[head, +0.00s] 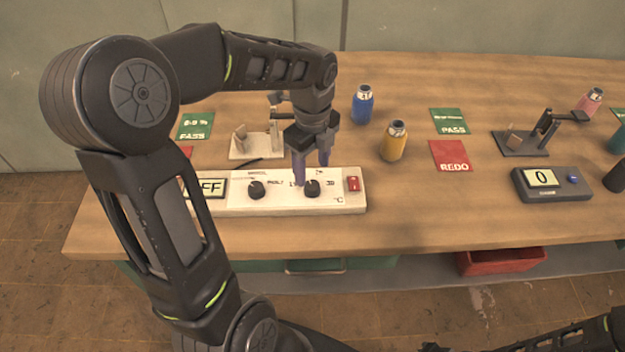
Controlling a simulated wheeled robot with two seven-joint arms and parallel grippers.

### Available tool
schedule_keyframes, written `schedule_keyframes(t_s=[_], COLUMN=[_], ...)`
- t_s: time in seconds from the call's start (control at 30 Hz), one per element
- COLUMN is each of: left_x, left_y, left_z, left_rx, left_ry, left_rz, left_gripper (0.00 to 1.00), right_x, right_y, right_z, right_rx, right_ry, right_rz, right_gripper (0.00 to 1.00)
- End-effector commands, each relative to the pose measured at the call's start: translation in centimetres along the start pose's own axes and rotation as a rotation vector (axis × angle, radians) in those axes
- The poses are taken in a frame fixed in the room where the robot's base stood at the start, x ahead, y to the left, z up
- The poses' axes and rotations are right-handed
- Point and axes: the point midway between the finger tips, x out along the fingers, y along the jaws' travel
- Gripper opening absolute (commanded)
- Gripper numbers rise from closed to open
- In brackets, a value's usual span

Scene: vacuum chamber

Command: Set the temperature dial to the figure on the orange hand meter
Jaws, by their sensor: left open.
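A white control panel (232,207) lies near the front of the bench. It has two black dials, a left dial (257,190) and a right dial (312,188), and a red switch (353,184) at its right end. Its display (209,188) reads "FF", with its left part hidden by my arm. The scale print by the right dial is partly covered. My left gripper (311,172) is open, fingers pointing down, just above and behind the right dial; I cannot tell whether it touches. No orange hand meter shows. My right gripper is out of view.
A grey meter (517,186) reading 0 sits at the right. Blue (363,105) and yellow (393,143) bottles stand behind the panel. Red and green cards lie flat. The bench between panel and grey meter is clear.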

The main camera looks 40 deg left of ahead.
Motion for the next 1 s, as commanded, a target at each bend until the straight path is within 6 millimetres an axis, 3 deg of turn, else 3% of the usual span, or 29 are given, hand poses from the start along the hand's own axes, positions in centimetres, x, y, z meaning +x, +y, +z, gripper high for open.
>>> schedule_keyframes(t_s=[0.33,0.7,1.0], left_x=[5.1,5.9,5.8], left_y=[0.1,0.0,0.0], left_z=[0.0,0.0,0.0], left_rx=[-0.001,-0.001,-0.001], left_ry=[0.002,0.0,0.0], left_rz=[0.003,0.0,0.0], left_gripper=[0.57,0.57,0.33], right_x=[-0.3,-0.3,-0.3], right_y=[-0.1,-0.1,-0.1], right_z=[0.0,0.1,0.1], right_rx=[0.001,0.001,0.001], right_ry=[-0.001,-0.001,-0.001], right_rz=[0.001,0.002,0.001], right_gripper=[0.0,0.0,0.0])
